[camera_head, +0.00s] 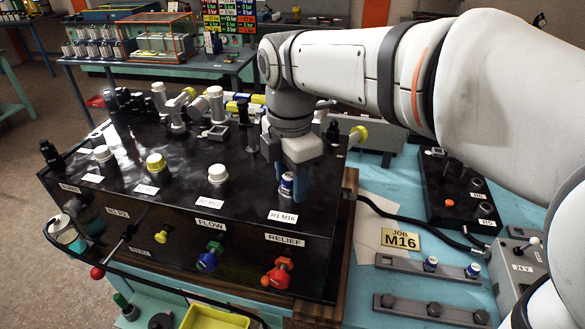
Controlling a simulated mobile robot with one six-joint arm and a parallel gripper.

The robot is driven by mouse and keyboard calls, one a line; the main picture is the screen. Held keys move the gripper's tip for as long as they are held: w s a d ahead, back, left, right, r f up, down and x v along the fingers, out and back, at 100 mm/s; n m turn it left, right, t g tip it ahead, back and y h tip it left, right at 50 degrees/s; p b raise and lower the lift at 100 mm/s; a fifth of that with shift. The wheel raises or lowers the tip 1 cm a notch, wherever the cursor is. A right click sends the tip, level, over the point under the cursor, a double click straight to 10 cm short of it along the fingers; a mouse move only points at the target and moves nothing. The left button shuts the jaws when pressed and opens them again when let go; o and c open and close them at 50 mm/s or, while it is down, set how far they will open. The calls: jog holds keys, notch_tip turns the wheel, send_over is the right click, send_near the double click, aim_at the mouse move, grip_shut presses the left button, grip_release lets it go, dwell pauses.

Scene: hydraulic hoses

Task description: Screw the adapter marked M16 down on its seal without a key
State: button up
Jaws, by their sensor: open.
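The adapter (287,185) shows a light top and a blue band at the front right corner of the black manifold block (150,215). The label "R1 M16" (283,217) lies just in front of it. My gripper (293,187) points down over the adapter with its blue-grey fingers low around or beside it. The jaws are open. I cannot tell whether a finger touches the adapter. The seal and the adapter's lower end are hidden.
Coloured knobs, including a red one (278,274), stick out from the block's front. Racks (428,308) and a black box (455,190) occupy the bench at right.

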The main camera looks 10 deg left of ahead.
aim_at(290, 177)
jog(key=shift+f, duration=0.1)
dwell(0.3)
jog(key=shift+w+a, duration=0.1)
notch_tip(290, 177, up, 8)
jog(key=shift+b, duration=0.35)
